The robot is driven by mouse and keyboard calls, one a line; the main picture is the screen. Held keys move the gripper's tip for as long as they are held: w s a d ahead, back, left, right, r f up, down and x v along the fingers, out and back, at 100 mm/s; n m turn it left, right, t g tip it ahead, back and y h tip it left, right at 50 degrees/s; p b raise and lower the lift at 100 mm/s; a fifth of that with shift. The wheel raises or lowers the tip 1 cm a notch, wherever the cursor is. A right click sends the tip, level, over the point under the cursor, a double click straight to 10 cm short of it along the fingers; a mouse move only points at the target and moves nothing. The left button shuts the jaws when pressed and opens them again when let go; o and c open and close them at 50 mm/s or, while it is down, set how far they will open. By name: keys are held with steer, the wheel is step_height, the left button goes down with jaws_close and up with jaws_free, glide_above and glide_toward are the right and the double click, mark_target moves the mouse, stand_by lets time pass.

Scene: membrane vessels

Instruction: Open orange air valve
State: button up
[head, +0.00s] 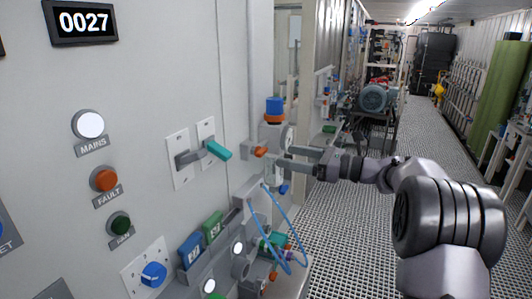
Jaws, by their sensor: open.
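A small orange valve handle (261,152) sits on a grey fitting at the right edge of the white panel. My gripper (274,157) reaches in from the right, its two grey fingers apart and pointing left. The fingertips are close to the orange handle, on its right side; I cannot tell whether they touch it. Nothing shows between the fingers. Another small orange part (273,276) is lower down among the blue tubes. The pipework behind my fingers is partly hidden.
A teal-handled lever (218,150) stands out from the panel left of my gripper. A blue-and-orange capped fitting (275,110) rises just above it. Blue tubes (284,222) loop below.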

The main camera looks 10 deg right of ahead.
mark_target(265, 151)
steer(key=x, duration=0.7)
steer(key=shift+w+a, duration=0.25)
steer(key=c, duration=1.4)
steer(key=shift+o, duration=0.2)
